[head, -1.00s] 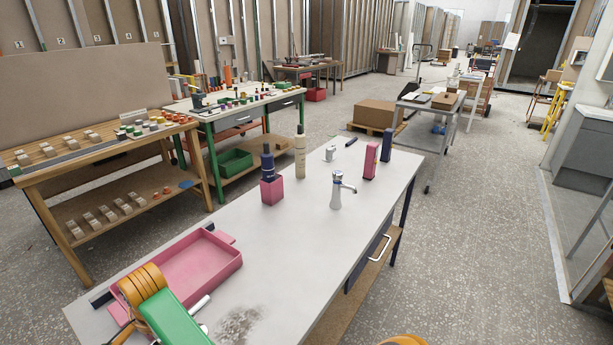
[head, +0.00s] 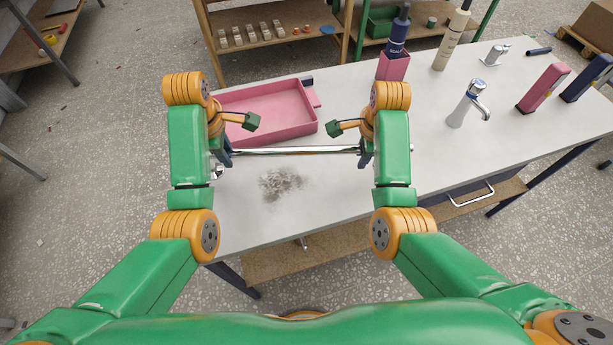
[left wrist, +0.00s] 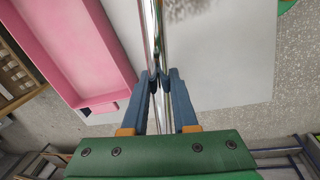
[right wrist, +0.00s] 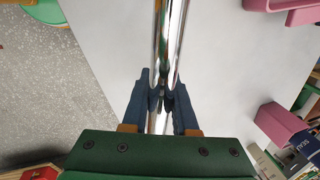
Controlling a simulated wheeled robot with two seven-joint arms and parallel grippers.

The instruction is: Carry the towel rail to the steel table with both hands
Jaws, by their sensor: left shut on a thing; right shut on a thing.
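The towel rail (head: 295,150) is a shiny chrome bar, level across the head view over the near part of a white-topped table (head: 340,185). My left gripper (head: 225,157) is shut on its left end and my right gripper (head: 364,155) on its right end. In the left wrist view the rail (left wrist: 152,35) runs up from between the blue fingers (left wrist: 158,78). In the right wrist view the rail (right wrist: 170,35) also passes between the fingers (right wrist: 163,80). I cannot tell whether the rail touches the tabletop. I cannot identify a steel table.
A pink tray (head: 270,110) lies just behind the rail. A grey smudge (head: 281,184) marks the tabletop in front of it. A pink holder with a dark bottle (head: 394,62), a cream bottle (head: 452,38) and a chrome tap (head: 467,103) stand to the right. Floor is open at left.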

